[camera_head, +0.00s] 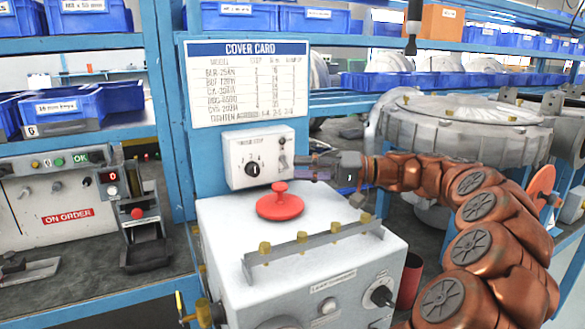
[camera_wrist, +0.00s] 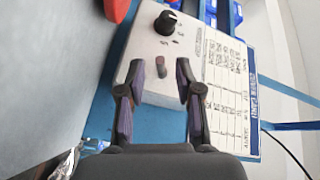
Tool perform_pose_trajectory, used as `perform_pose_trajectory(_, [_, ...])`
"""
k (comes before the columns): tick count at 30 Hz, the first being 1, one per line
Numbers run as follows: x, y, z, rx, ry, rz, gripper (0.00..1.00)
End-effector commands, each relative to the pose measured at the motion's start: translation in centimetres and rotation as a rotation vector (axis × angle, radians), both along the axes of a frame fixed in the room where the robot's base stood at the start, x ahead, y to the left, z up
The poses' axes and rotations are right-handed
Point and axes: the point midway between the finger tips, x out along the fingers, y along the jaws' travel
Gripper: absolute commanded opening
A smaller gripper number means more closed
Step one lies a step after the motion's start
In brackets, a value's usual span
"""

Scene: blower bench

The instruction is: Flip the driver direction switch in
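The white control box (camera_head: 240,150) is fixed to the blue post below the cover card. It carries a black numbered knob (camera_head: 252,169) and a small lever switch (camera_head: 283,160) at its right. In the wrist view the box (camera_wrist: 150,45) shows the knob (camera_wrist: 165,22) and the stubby switch (camera_wrist: 160,66). My gripper (camera_head: 305,168) is at the box's right side. In the wrist view its fingers (camera_wrist: 160,78) are open, with the switch showing in the gap between them. I cannot tell whether a finger touches the switch, nor which way it is thrown.
A white tester (camera_head: 230,230) with a red mushroom-shaped part (camera_head: 280,202) and a brass-knobbed bar (camera_head: 315,248) stands just below the box. The cover card (camera_head: 248,85) hangs above. A large grey round housing (camera_head: 460,130) lies behind my arm at the right.

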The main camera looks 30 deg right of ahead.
Motion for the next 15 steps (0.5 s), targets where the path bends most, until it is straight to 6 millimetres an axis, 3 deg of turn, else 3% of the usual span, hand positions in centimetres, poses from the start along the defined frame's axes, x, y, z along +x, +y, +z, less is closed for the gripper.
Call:
perform_pose_trajectory(6, [1.2,2.1,0.1,0.0,-0.002,-0.001,0.35])
perform_pose_trajectory(15, [1.4,2.4,0.0,0.001,-0.002,-0.004,0.35])
